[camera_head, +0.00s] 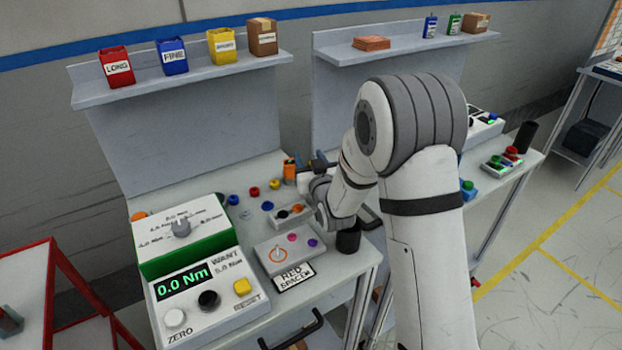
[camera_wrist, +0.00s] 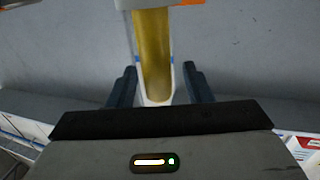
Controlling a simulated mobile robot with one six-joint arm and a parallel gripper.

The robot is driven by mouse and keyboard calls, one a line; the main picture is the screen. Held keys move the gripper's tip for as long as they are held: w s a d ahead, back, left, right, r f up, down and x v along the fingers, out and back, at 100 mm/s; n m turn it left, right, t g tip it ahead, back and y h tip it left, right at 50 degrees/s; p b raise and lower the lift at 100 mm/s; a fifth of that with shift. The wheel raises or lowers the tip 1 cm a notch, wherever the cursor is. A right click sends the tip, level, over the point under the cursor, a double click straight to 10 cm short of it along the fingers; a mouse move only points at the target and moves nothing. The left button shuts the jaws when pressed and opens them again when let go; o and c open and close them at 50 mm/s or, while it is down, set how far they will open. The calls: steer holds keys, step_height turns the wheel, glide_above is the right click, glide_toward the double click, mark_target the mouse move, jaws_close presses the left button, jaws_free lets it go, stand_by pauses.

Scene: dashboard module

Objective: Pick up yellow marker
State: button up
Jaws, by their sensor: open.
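The yellow marker (camera_wrist: 155,50) shows in the wrist view as a yellow cylinder with a pale end near my gripper and an orange part at its top. My gripper (camera_wrist: 160,82) is open, with one dark finger on each side of the marker's lower end. I see gaps beside the marker, so the fingers do not appear closed on it. In the head view my gripper (camera_head: 308,168) is low over the back of the workbench, partly hidden by my arm. The marker cannot be made out clearly there.
An orange item (camera_head: 289,168) stands beside my gripper. Several coloured knobs and a grey switch box (camera_head: 287,251) lie on the bench, with a torque display (camera_head: 205,292) at left. A dark cup (camera_head: 348,238) stands near my arm. A shelf (camera_head: 190,82) holds coloured bins above.

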jaws_close()
stand_by(0.5)
